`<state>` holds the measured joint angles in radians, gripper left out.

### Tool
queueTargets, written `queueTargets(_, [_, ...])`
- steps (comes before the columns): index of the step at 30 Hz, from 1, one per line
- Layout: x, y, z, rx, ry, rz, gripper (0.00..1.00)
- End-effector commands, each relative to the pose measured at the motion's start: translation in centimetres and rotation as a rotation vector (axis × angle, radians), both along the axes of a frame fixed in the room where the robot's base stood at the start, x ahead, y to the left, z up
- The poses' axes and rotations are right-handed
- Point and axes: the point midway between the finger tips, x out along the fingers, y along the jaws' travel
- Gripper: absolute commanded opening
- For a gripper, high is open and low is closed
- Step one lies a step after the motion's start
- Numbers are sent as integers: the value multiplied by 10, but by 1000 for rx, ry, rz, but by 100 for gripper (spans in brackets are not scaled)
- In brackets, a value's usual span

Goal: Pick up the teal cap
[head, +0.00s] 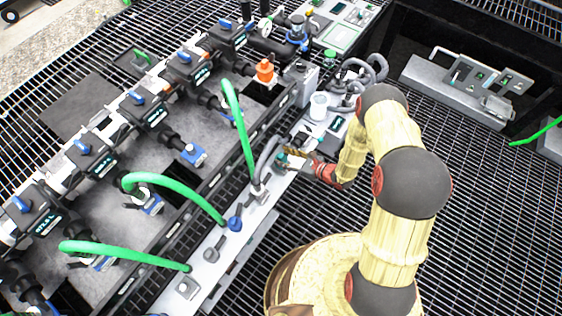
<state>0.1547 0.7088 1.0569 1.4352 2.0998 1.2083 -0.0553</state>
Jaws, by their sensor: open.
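A small teal cap (282,159) shows on the pale rail (205,262), at the far end of the row of fittings. My gripper (291,160) is open and reaches in low from the right, with its fingertips close beside the cap. The fingers partly cover that spot, and I cannot tell whether they touch the cap or stand around it. Nothing is seen lifted.
Green hoses (240,128) arch over the rail from the valve manifold (150,105) on the left. A white cylinder (318,106) and a grey hose (266,155) stand close to my gripper. An orange fitting (265,71) is farther back. Open grating (480,200) lies right.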

Motion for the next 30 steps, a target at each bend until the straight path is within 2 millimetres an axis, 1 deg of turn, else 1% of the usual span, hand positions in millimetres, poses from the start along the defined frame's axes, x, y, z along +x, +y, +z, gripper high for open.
queueTargets(1, [3,7,-5,-1,-1,5,44])
queueTargets(5, [11,15,-9,-1,-1,3,44])
queueTargets(13, [12,16,-8,0,0,1,44])
queueTargets(30, [11,16,-9,-1,3,1,12])
